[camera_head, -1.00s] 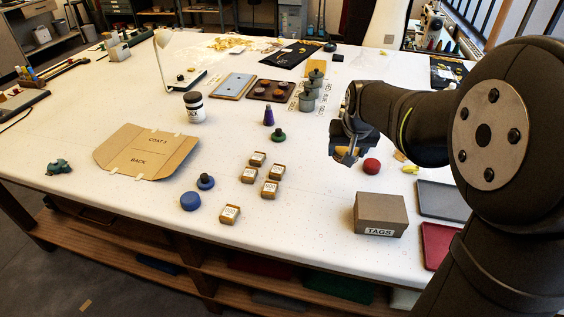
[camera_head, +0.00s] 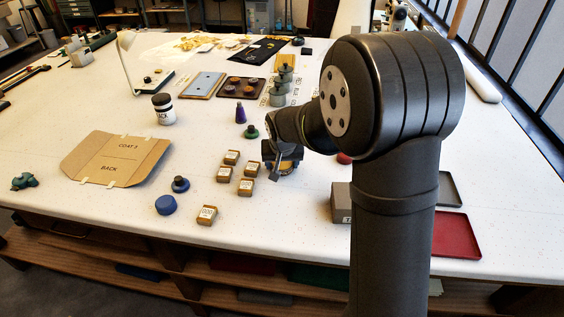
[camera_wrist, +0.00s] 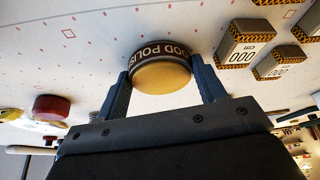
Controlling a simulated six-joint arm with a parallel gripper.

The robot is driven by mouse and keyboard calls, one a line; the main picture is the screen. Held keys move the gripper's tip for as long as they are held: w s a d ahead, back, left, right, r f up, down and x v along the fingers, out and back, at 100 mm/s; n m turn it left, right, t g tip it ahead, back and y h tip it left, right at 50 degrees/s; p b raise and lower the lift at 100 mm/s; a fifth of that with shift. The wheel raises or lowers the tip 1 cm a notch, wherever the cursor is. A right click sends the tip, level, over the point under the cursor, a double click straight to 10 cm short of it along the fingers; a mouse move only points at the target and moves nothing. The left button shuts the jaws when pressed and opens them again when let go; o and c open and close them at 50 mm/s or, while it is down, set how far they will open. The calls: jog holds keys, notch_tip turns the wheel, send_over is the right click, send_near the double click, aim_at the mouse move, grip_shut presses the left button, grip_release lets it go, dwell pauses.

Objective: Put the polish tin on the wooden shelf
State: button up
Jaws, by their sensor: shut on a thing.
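The polish tin (camera_wrist: 163,77) has a yellow face and a dark band with white lettering, partly readable as "OOD POLIS". My gripper (camera_wrist: 160,84) is shut on it, one blue-grey finger on each side. In the head view my gripper (camera_head: 281,168) is low over the white table, right of the small labelled boxes, and the tin (camera_head: 288,165) is mostly hidden by it. I cannot tell whether the tin touches the table. A wooden shelf (camera_head: 75,263) runs beneath the table's front edge.
Several labelled boxes (camera_head: 231,158) stand just left of my gripper. A green-based stamp (camera_head: 250,132) is behind it. A cardboard box (camera_head: 341,203), partly hidden by my arm, and a red tray (camera_head: 457,236) are to the right. The front table strip is fairly clear.

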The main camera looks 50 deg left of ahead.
jog(key=o, duration=1.2)
jog(key=shift+f, duration=0.1)
jog(key=v, duration=1.1)
jog(key=shift+o, duration=0.5)
jog(key=shift+s+d+r, duration=0.15)
jog(key=shift+d+r, duration=0.05)
jog(key=shift+r, duration=0.4)
